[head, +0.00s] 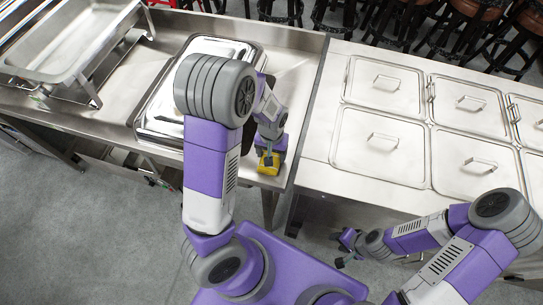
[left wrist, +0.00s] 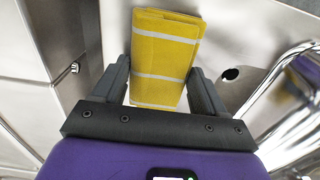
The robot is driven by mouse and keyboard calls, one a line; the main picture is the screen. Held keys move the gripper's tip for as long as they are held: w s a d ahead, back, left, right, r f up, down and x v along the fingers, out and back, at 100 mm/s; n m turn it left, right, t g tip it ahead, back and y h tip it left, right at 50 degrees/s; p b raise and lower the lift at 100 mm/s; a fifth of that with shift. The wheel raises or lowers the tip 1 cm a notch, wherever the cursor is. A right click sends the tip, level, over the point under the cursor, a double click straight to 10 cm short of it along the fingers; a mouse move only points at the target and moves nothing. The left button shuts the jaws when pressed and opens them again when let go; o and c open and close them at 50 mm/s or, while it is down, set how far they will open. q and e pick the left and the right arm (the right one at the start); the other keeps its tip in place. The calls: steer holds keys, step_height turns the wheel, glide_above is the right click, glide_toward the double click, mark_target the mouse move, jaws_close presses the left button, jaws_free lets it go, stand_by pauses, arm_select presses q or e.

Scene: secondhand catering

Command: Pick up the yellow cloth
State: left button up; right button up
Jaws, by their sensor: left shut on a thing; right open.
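The yellow cloth (head: 269,166) is at the front right corner of the left steel counter, just below my left gripper (head: 268,154). In the left wrist view the cloth (left wrist: 163,50) is a folded pad with pale stripes, between the two fingers of my left gripper (left wrist: 160,85), which is shut on it. Whether the cloth still touches the counter I cannot tell. My right gripper (head: 340,249) is open and empty, low in front of the right counter and far from the cloth.
The left counter (head: 290,95) holds a lidded steel pan (head: 225,45) and an open chafing dish (head: 75,40). The right counter (head: 318,148) has several lidded wells, such as this lid (head: 380,147). A gap separates the counters. Stools (head: 465,25) stand behind.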

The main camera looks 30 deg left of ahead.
mark_target(272, 155)
arm_select(q)
steer(key=shift+c, duration=1.3)
step_height(272, 155, up, 10)
steer(key=p, duration=0.2)
